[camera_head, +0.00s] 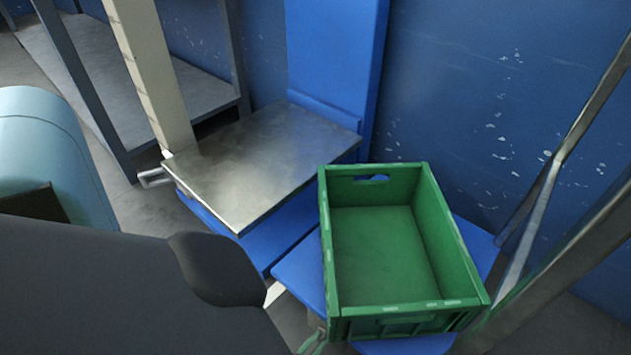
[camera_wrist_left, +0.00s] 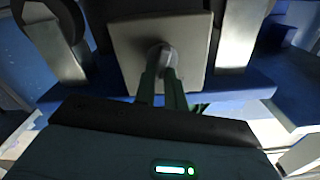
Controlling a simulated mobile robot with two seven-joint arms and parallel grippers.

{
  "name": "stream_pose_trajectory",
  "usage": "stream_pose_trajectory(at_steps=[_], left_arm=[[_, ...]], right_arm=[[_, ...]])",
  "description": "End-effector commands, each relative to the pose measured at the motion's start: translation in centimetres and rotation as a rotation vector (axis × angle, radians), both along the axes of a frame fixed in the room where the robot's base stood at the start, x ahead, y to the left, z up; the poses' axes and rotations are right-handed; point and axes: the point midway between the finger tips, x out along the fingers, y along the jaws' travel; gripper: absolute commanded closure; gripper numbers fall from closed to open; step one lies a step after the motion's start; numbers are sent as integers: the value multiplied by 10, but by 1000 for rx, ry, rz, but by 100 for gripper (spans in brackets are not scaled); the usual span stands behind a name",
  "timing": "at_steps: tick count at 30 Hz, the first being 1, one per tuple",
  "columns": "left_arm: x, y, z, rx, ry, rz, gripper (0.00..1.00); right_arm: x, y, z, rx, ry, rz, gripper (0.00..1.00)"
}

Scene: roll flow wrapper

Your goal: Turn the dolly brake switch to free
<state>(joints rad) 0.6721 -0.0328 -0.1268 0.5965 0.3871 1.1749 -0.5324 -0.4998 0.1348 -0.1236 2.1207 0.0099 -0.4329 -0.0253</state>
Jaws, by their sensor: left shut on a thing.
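The brake switch (camera_wrist_left: 163,57) shows in the left wrist view as a small round knob on a square grey plate (camera_wrist_left: 126,47). My left gripper (camera_wrist_left: 162,74) is shut on the knob, one dark green finger on each side. The switch's lettering and setting cannot be made out. In the head view my dark left arm covers the lower left, and only a bit of the gripper (camera_head: 313,342) shows near the crate's front left corner. The switch is hidden there. The blue dolly (camera_head: 300,272) carries the green crate. My right gripper is not in view.
The green crate (camera_head: 385,250) is open and empty. A metal-topped platform (camera_head: 262,160) stands behind it to the left, beside a pale post (camera_head: 150,70). Slanted metal bars (camera_head: 560,165) and a blue wall (camera_head: 470,80) bound the right side.

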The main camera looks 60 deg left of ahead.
Motion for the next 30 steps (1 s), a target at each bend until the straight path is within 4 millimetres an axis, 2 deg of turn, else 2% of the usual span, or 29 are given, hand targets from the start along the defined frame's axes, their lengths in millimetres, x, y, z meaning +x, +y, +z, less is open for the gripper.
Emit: stream_pose_trajectory(at_steps=[11,18,30], left_arm=[[0,5,0,-342,-81,0,100],[0,7,0,-550,-131,0,100],[0,10,-1,-778,-187,-1,100]], right_arm=[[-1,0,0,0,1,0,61],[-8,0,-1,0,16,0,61],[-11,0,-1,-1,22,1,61]])
